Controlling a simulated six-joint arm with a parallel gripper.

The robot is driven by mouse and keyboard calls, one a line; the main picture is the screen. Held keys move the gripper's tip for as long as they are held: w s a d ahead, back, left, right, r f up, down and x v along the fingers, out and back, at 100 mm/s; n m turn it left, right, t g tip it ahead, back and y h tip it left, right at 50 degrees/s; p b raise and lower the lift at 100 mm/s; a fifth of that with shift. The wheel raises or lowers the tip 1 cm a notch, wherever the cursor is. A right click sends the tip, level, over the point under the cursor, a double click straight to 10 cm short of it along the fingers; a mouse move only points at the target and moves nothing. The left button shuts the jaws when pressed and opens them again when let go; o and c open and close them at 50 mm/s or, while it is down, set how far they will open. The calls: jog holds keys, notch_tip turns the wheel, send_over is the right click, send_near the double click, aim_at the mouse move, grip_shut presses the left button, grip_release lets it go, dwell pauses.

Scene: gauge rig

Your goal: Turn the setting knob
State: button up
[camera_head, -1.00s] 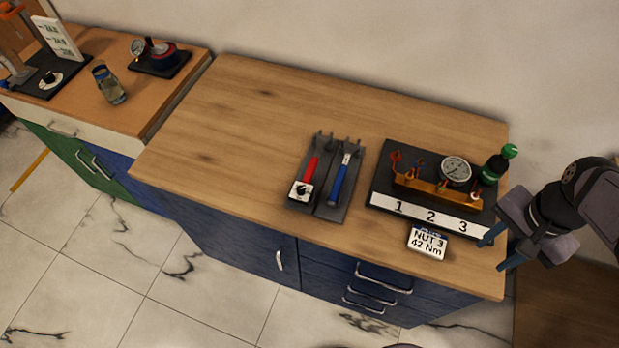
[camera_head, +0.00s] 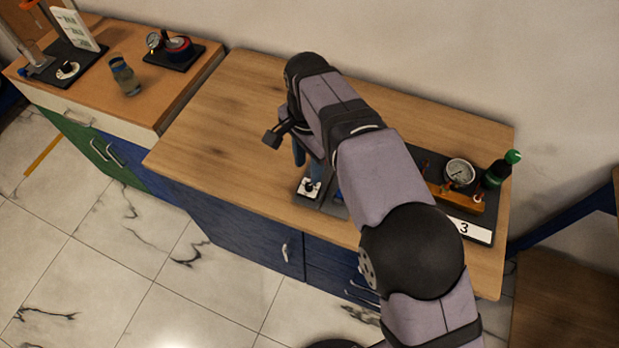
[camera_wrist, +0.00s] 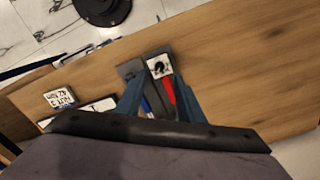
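A small black knob on a white dial plate (camera_head: 309,188) sits at the front end of the dark tool tray (camera_head: 334,208). My gripper (camera_head: 307,160) is above the tray, behind the knob, pointing down. In the wrist view its two blue fingers (camera_wrist: 160,84) are apart, with the red handle and a blue-handled tool (camera_wrist: 146,104) in the gap between them. The fingers appear not to touch anything. My arm hides most of the tray in the head view.
A gauge block (camera_head: 460,173) and green-capped bottle (camera_head: 498,169) stand at the right. Another black knob (camera_head: 67,68), a jar (camera_head: 124,76) and a small gauge unit (camera_head: 176,53) are on the left bench. The wooden top's left part is clear.

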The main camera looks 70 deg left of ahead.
aim_at(309, 186)
jog(key=shift+f+p, duration=1.25)
jog(key=shift+f, duration=2.4)
grip_shut()
